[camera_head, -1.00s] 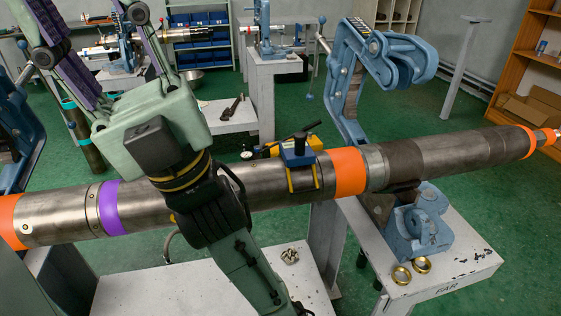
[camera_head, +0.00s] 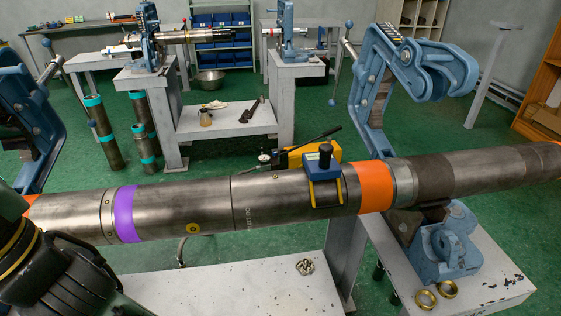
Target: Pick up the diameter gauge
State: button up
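A blue block with a black knob and yellow legs (camera_head: 322,162) straddles the top of the long steel pipe, just left of an orange band. I take it to be the diameter gauge. The pipe (camera_head: 270,203) runs across the view and bears purple and orange bands. Dark and green parts of my arm show at the lower left, in front of the pipe's left end and well apart from the gauge. My gripper's fingers are not in view.
Behind the gauge is a yellow unit (camera_head: 294,158) with a dial and black lever. A blue vise (camera_head: 445,245) is at the right, with its jaw arm (camera_head: 375,95) swung up. Two brass rings (camera_head: 436,294) lie on the right table. The white front table (camera_head: 230,288) is mostly clear.

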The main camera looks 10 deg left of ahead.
aim_at(321, 164)
jog(key=l+u, duration=0.35)
jog(key=l, duration=0.2)
jog(key=l+u, duration=0.3)
jog(key=l, duration=0.3)
jog(key=k+l+u, duration=0.15)
jog(key=l, duration=1.05)
jog(key=i+l, duration=0.45)
jog(key=l, duration=0.15)
